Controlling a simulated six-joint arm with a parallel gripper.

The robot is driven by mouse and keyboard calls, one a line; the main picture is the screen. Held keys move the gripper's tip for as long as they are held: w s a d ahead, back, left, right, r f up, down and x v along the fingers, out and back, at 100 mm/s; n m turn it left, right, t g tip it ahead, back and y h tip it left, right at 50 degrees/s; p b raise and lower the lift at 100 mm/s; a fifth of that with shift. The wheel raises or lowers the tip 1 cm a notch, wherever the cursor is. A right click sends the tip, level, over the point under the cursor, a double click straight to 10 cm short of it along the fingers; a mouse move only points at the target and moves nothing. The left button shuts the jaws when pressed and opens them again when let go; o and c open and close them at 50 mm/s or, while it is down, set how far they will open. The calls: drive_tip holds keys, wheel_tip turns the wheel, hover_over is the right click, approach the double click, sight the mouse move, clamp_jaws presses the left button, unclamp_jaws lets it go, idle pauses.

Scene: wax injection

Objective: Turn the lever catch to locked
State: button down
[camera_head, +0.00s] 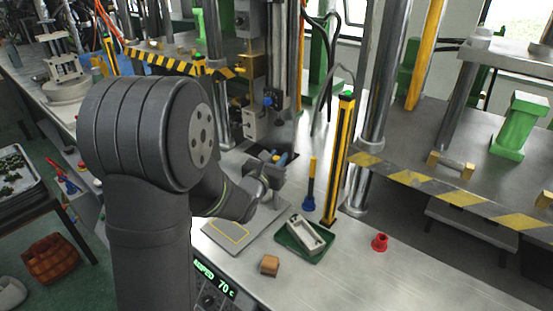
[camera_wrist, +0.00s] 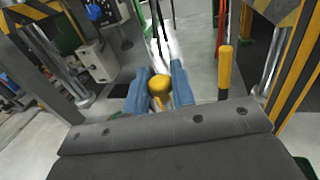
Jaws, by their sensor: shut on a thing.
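In the wrist view my gripper (camera_wrist: 158,98) has its two blue fingers on either side of a yellow rounded knob (camera_wrist: 160,84). The knob appears to be the handle of the lever catch, and the gripper is shut on it. My arm and gripper hide most of the lever catch there. Its pivot and its exact angle cannot be made out.
A yellow-handled tool with a blue base (camera_head: 309,185) stands just right of my gripper. A green tray (camera_head: 291,241) with a pale part, a wooden block (camera_head: 270,265) and a red cap (camera_head: 379,242) are on the bench.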

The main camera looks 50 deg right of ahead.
idle(0.5)
drive_tip(key=c, duration=1.3)
unclamp_jaws()
drive_tip(key=v, duration=1.7)
drive_tip(key=shift+a, duration=0.2)
